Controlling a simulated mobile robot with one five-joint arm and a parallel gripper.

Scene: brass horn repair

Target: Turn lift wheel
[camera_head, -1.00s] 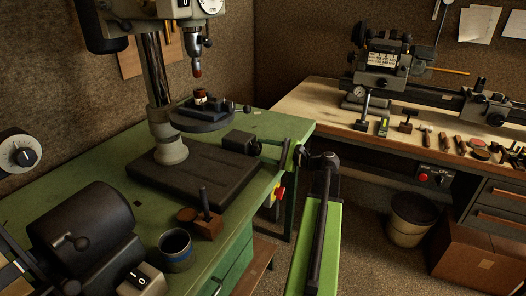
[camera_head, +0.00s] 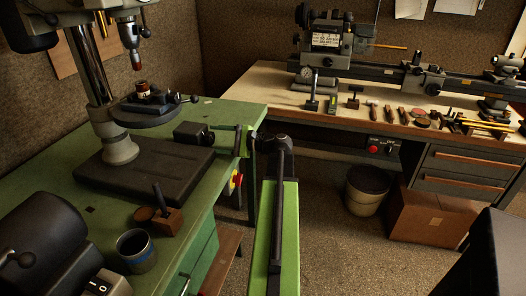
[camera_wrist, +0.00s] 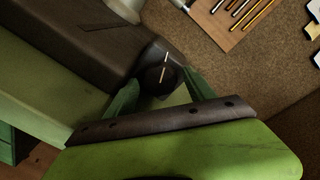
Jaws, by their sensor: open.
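A dark block (camera_head: 190,133) sits at the right end of the drill press base on the green bench, with a short round part facing right. In the wrist view, a round dark knob (camera_wrist: 158,78) with a pale line across its face shows at the block's end; I take it as the lift wheel. My gripper (camera_wrist: 162,78) is open, its two green fingers either side of the knob in the picture. I cannot tell whether they touch it. In the head view my gripper (camera_head: 241,140) is just right of the block, at the bench's edge.
The drill press base (camera_head: 140,172) stands on the green bench (camera_head: 235,112). A red and yellow switch (camera_head: 237,180) is on the bench's side. A wooden bench (camera_head: 270,85) with a lathe, a bin (camera_head: 366,195) and a cardboard box (camera_head: 430,215) are beyond. Floor between is clear.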

